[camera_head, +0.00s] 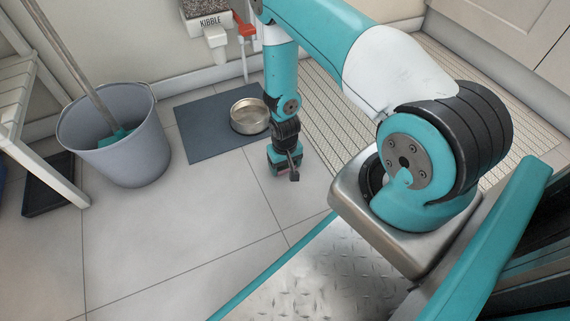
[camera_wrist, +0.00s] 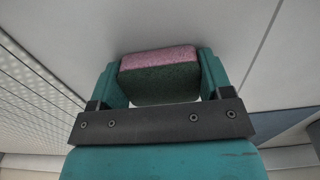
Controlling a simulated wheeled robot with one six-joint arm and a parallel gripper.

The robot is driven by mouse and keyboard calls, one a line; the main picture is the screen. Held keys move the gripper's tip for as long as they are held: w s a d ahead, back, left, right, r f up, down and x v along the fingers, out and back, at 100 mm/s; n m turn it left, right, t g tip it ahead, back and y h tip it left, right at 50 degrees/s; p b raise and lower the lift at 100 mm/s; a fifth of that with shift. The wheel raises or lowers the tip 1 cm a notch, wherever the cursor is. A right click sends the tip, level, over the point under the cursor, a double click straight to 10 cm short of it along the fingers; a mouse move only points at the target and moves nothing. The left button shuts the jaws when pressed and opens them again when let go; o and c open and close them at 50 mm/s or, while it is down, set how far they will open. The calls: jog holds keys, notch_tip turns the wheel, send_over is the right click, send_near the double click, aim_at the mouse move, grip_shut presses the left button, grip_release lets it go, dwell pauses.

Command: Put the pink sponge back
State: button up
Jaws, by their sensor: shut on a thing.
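The pink sponge (camera_wrist: 160,60) has a pink layer and a dark green layer. In the wrist view it sits between the two teal fingers of my gripper (camera_wrist: 160,82), which are shut on its two ends. In the head view my gripper (camera_head: 284,168) points down, low over the floor tiles, just right of the grey mat. The sponge is mostly hidden there behind the gripper. I cannot tell whether it touches the floor.
A metal bowl (camera_head: 250,116) stands on the grey-blue mat (camera_head: 205,140). A grey bucket (camera_head: 122,150) with a mop stands left. A kibble dispenser (camera_head: 210,22) hangs on the wall. A ribbed mat (camera_head: 340,125) lies right of my gripper. The front floor tiles are clear.

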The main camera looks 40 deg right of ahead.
jog(key=o, duration=0.9)
jog(key=w+a+r+n+y+p, duration=0.1)
jog(key=a+r+p, duration=0.25)
jog(key=r, duration=0.85)
jog(key=w+a+r+n+p, duration=0.15)
jog(key=a+r, duration=0.25)
jog(key=r, duration=0.7)
jog(key=w+a+r+n+y+p, duration=0.1)
jog(key=a+r+p, duration=0.3)
jog(key=r, duration=0.8)
jog(key=s+a+r+n+y, duration=0.1)
jog(key=s+a+r, duration=0.25)
jog(key=r, duration=0.25)
jog(key=s+a+r+n+y, duration=0.1)
jog(key=s+a+r+n, duration=0.2)
jog(key=r, duration=0.4)
jog(key=s+r+n, duration=0.1)
jog(key=s+r, duration=0.1)
jog(key=s, duration=0.2)
jog(key=s+a+r, duration=0.1)
jog(key=s+r, duration=0.2)
jog(key=s, duration=0.1)
jog(key=s+a+r+n, duration=0.1)
jog(key=s+r, duration=0.1)
jog(key=s, duration=0.3)
jog(key=shift+a+r+n, duration=0.25)
jog(key=shift+r+n, duration=0.1)
jog(key=shift+r, duration=0.05)
